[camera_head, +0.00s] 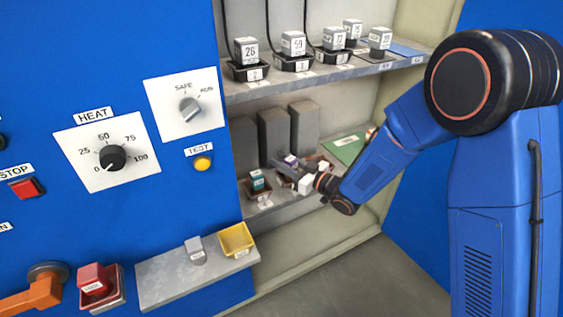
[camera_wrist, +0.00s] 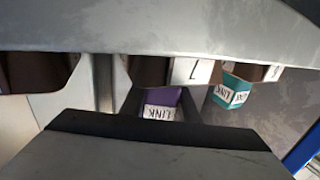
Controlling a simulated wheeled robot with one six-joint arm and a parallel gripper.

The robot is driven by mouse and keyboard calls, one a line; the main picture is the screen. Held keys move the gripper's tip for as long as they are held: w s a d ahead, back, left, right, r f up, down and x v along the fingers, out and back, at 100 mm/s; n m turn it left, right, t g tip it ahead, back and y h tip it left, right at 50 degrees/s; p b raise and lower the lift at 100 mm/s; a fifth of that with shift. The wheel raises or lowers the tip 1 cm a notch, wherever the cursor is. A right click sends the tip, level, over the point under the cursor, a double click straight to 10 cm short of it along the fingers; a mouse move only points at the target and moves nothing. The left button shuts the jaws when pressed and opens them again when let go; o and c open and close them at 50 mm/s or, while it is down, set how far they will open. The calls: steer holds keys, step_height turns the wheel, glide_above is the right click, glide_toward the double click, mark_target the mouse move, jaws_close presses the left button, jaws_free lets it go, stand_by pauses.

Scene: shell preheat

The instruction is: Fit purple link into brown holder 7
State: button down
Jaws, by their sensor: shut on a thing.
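A purple link (camera_wrist: 168,102) with a white LINK label is held between the fingers of my gripper (camera_head: 287,166). Its top also shows in the head view (camera_head: 291,159), on the lower shelf of the cabinet. Brown holder 7 (camera_wrist: 150,71) lies right by the link in the wrist view, with its white 7 label beside the opening. The link overlaps the holder's edge in that view; I cannot tell whether it is inside. My gripper's fingers hide much of the link and the holder.
A teal link (camera_wrist: 231,91) sits in the neighbouring brown holder (camera_head: 256,192), close to the purple one. Another brown holder (camera_wrist: 35,72) is on the other side. Tall grey blocks (camera_head: 304,127) stand behind, and a green plate (camera_head: 344,147) lies to the right.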

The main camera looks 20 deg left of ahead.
steer(key=shift+f, duration=0.4)
steer(key=c, duration=1.6)
jaws_free()
steer(key=shift+c, duration=0.2)
steer(key=shift+d+r, duration=0.15)
steer(key=shift+r, duration=0.15)
steer(key=v, duration=1.1)
steer(key=shift+s+d, duration=0.2)
steer(key=shift+d, duration=0.1)
